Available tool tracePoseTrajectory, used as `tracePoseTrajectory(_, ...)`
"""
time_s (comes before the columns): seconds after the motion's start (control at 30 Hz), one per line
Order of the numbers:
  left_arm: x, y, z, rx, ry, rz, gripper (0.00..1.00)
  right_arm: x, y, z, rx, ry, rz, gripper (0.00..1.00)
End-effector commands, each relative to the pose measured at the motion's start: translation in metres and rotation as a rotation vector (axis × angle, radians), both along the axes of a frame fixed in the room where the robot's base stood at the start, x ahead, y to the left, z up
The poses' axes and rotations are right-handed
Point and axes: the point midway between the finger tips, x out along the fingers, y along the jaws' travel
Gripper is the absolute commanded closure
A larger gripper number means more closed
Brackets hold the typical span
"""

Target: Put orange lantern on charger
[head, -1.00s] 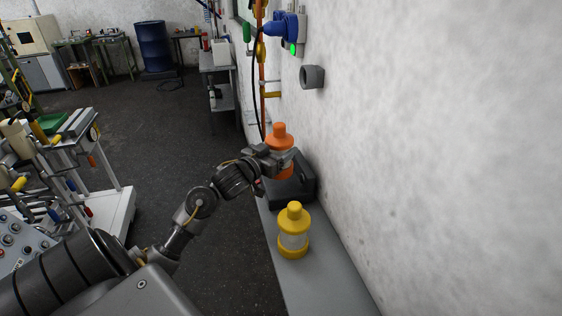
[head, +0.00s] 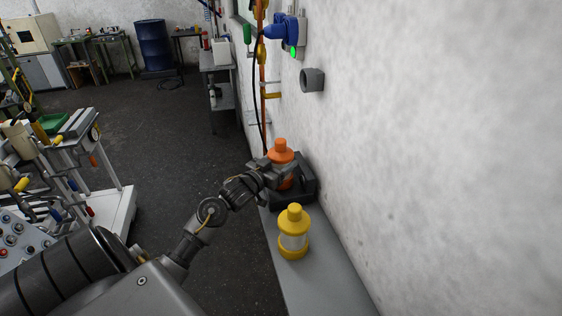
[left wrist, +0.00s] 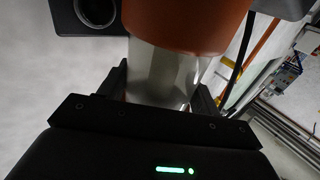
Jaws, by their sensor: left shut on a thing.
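The orange lantern (head: 281,147) stands upright at the black charger (head: 304,188) on the far part of the grey shelf. My left gripper (head: 279,173) is shut on the lantern's middle. In the left wrist view, the gripper fingers (left wrist: 160,98) sit on both sides of the lantern's clear body (left wrist: 165,72), below its orange part. The lantern's base is hidden behind the gripper in the head view, so I cannot tell whether it touches the charger. My right gripper is not in view.
A yellow lantern (head: 293,232) stands on the grey shelf (head: 318,278), nearer than the charger. The wall (head: 430,150) runs close along the right, with a grey round holder (head: 312,80) and a blue plug (head: 284,29). The shelf's near part is clear.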

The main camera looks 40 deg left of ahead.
Motion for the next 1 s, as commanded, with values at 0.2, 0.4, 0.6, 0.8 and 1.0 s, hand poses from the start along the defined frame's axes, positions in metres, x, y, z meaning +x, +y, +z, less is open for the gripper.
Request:
tracePoseTrajectory(0.2, 0.000, 0.000, -0.002, 0.000, 0.001, 0.000, 0.22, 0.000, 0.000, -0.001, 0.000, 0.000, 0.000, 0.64)
tracePoseTrajectory(0.4, 0.000, 0.000, -0.002, 0.000, 0.000, 0.000, 0.15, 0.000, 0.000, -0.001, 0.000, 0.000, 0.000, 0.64)
tracePoseTrajectory(0.6, -0.001, 0.000, 0.002, 0.001, 0.000, 0.000, 0.15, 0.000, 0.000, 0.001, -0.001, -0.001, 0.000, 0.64)
tracePoseTrajectory(0.8, -0.032, 0.000, -0.003, 0.003, 0.003, 0.000, 0.15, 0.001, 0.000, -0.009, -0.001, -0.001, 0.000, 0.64)
tracePoseTrajectory(1.0, -0.075, -0.001, -0.003, 0.003, 0.003, -0.001, 0.15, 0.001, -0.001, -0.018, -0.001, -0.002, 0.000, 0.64)
